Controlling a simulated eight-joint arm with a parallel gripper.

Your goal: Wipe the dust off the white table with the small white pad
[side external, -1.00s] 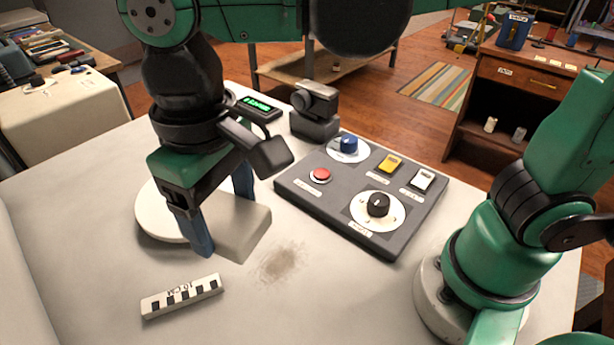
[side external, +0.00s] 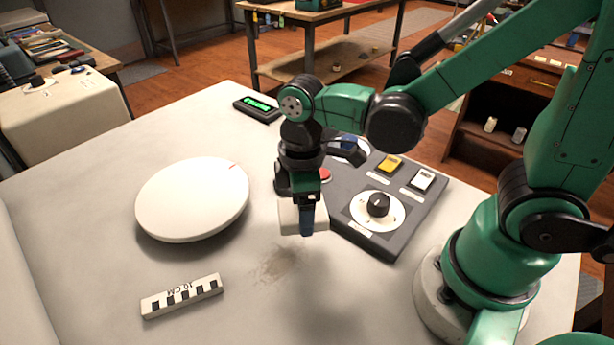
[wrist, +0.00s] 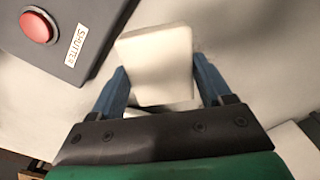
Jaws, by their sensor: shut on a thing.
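My gripper (side external: 307,222) is shut on the small white pad (side external: 288,216), over the table just left of the grey control panel. In the wrist view the pad (wrist: 156,62) sits between the two blue fingers. I cannot tell whether it touches the table. The dust (side external: 278,266) is a brownish smudge on the white table (side external: 240,310), just in front of the pad and a little to its left.
The grey control panel (side external: 405,232) with knobs and switches stands close on the right; its red button (wrist: 37,27) is near my gripper. A round white disc (side external: 193,200) lies left. A scale bar (side external: 182,296) lies front left. A small display (side external: 257,108) is at the back.

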